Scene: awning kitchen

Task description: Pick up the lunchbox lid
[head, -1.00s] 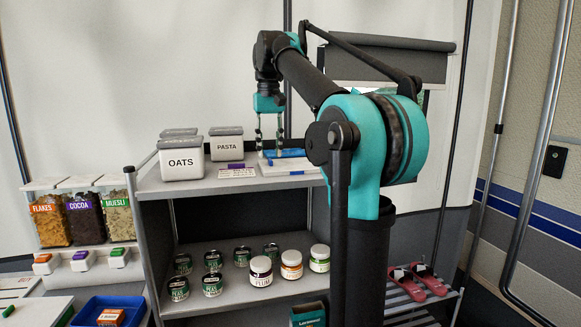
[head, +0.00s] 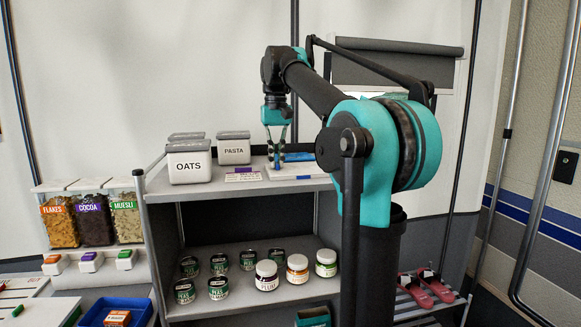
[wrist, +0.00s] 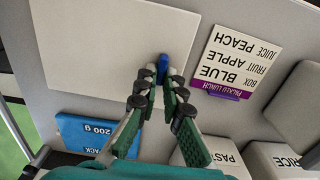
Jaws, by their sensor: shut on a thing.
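A flat white panel (wrist: 110,45), which looks like the lunchbox lid, lies on the top shelf; it also shows in the head view (head: 300,170). A small blue piece (wrist: 163,66) stands at its edge, on the label card's side. My gripper (wrist: 158,80) points down and its fingertips are closed around this blue piece. In the head view my gripper (head: 277,165) is at the panel's left end, low over the shelf. The fingers partly hide the blue piece, so how it joins the panel is unclear. I see no clear gap under the panel.
The OATS (head: 189,165) and PASTA (head: 233,150) containers stand to the left. Cans and jars fill the shelf below (head: 240,300).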

